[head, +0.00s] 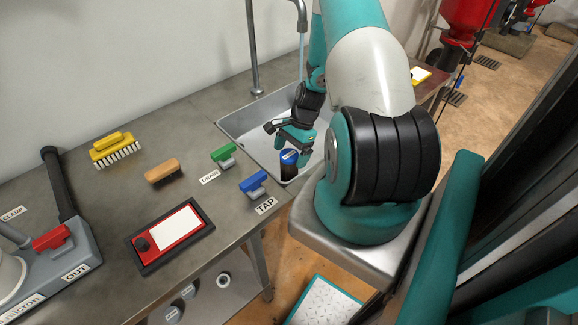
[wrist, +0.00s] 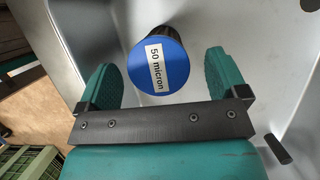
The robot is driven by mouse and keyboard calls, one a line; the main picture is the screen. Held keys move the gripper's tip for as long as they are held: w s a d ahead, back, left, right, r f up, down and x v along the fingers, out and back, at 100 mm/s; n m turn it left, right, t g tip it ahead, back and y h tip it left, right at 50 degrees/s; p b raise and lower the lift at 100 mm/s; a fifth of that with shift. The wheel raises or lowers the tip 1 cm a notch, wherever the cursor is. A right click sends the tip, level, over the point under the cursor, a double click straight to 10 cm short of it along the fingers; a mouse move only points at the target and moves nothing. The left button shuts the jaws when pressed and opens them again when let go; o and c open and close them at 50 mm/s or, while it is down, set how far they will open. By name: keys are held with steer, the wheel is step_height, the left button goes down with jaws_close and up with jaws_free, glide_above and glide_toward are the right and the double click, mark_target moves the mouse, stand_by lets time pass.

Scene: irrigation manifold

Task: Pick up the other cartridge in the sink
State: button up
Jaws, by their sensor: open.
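A cartridge (head: 289,166) with a blue cap and dark body stands in the metal sink (head: 230,128). In the wrist view the blue cap (wrist: 158,68) faces the camera and its white label reads "50 micron". My gripper (head: 296,142) is over the sink, just above the cartridge. In the wrist view its two teal fingers (wrist: 158,80) are open, one on each side of the cap, with gaps showing. Much of the sink is hidden behind my arm in the head view; no second cartridge shows there.
A tap spout with a stream of water (head: 301,50) hangs over the back of the sink. Blue TAP (head: 254,183) and green (head: 223,154) levers stand left of the sink.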

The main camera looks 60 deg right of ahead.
mark_target(289, 168)
steer(key=x, duration=0.3)
steer(key=shift+a+f, duration=0.1)
steer(key=shift+a, duration=0.05)
steer(key=shift+c, duration=0.4)
steer(key=c, duration=1)
